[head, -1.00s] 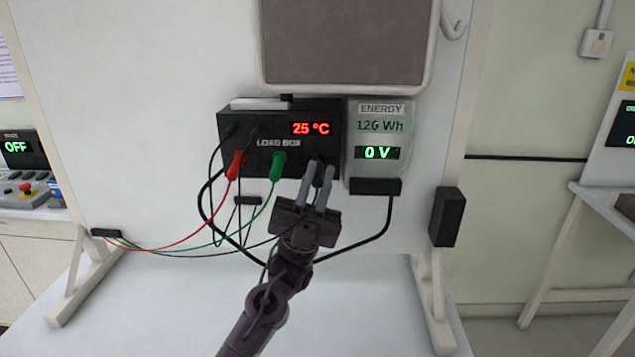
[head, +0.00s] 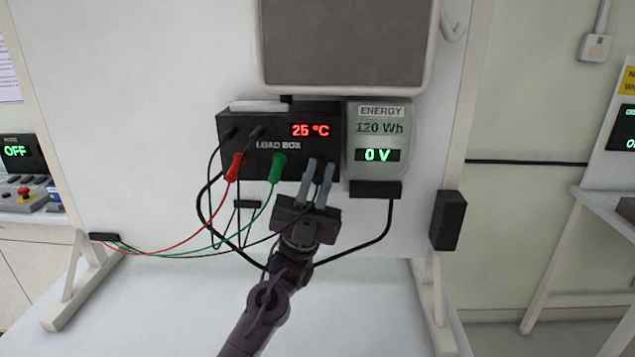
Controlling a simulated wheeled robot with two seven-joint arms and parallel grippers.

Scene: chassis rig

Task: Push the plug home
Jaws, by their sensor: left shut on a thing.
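The load box (head: 283,170) is a black box on the white panel, with a red "25 °C" display. A red plug (head: 234,167) and a green plug (head: 277,167) sit at its front face, each with a lead of its own colour. My left gripper (head: 318,172) is at the lower right of the box front, its two grey fingers pointing up at the face. It is shut on a dark plug (head: 319,178), mostly hidden between the fingers. A black lead runs from there down to the left. I cannot tell how deep this plug sits. My right gripper is not in view.
An energy meter (head: 377,135) reading 0 V hangs just right of the box. Loose leads loop below the box to a small clip (head: 104,237) at lower left. A black block (head: 447,220) sits on the panel's right edge.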

